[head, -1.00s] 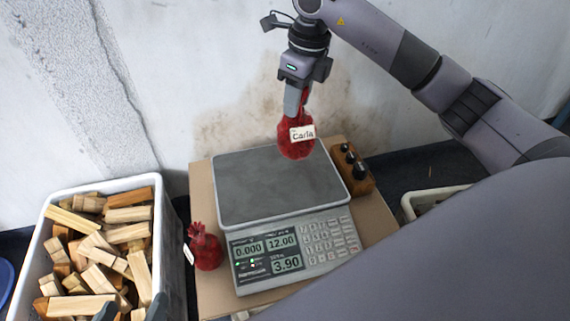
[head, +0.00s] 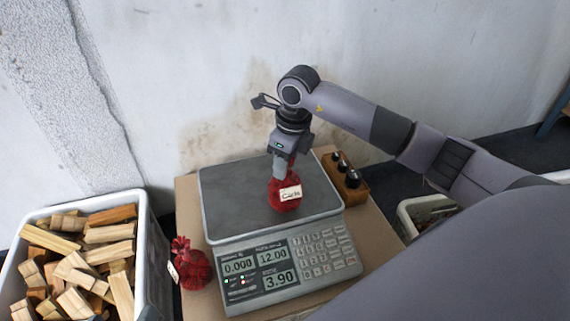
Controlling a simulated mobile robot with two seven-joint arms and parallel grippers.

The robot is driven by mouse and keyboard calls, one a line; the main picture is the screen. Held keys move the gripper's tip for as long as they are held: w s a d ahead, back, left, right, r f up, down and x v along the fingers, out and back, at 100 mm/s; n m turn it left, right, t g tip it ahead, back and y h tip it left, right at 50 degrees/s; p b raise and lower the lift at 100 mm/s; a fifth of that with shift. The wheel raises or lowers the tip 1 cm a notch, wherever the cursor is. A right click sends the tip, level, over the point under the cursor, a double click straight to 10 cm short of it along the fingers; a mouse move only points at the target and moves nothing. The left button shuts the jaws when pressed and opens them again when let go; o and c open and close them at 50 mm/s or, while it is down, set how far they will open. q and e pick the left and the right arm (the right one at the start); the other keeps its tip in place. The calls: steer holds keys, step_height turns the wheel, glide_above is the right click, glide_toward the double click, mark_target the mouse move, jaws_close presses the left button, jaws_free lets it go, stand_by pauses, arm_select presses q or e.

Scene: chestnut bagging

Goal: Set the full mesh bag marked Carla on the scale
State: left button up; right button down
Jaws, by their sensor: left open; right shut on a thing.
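The red mesh bag with the white tag reading Carla (head: 284,204) is full and hangs upright from my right gripper (head: 281,175), which is shut on its top. The bag is over the right half of the scale's grey plate (head: 235,200), very low. I cannot tell whether its bottom touches the plate. The scale's display (head: 258,268) reads 0.000, 12.00 and 3.90. My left gripper is not in view.
A second red mesh bag (head: 194,270) with a white tag stands left of the scale. A white crate of wood blocks (head: 150,240) is at the left. A wooden block with black knobs (head: 350,183) stands right of the plate. A pale bin (head: 405,218) is further right.

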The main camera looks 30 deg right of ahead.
steer(key=c, duration=0.8)
jaws_free()
steer(key=shift+o, duration=0.2)
